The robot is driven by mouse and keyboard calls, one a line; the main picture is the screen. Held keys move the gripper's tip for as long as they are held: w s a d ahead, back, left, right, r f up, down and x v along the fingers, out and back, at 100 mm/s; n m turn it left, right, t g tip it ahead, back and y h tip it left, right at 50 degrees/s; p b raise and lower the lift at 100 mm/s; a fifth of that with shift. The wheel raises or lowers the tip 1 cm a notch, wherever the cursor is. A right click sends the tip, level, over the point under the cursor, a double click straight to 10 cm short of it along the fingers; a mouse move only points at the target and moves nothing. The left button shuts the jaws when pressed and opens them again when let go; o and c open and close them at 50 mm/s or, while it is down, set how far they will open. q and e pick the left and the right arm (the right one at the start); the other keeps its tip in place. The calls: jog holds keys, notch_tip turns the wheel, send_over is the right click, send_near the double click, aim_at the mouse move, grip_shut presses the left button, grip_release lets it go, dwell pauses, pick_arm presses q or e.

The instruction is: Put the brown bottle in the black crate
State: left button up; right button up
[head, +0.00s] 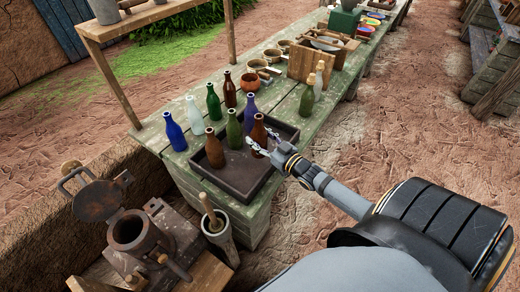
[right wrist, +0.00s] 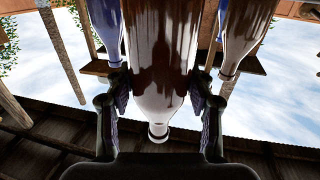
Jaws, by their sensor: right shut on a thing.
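A brown bottle (head: 259,131) stands upright between the fingers of my right gripper (head: 261,142), which is shut on it. In the right wrist view the brown bottle (right wrist: 160,70) fills the middle, with a finger on each side. In the head view it is at the right part of the black crate (head: 238,178), a low dark tray on the green table; I cannot tell whether its base touches the crate floor. Another brown bottle (head: 214,150) and a green bottle (head: 234,131) are upright at the crate's left and middle. My left gripper is not in view.
Blue (head: 174,132), white (head: 194,116), green (head: 213,102) and brown (head: 229,91) bottles stand in a row behind the crate on the table (head: 175,163). A wooden box (head: 302,63) and two more bottles stand farther back. The crate's front floor is bare.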

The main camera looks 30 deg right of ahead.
aim_at(266, 148)
jog(key=f+b, duration=0.3)
jog(key=shift+w+d+f, duration=0.25)
jog(key=shift+w+d, duration=0.05)
jog(key=shift+f, duration=0.2)
jog(key=shift+f, duration=0.1)
jog(key=o, duration=1.3)
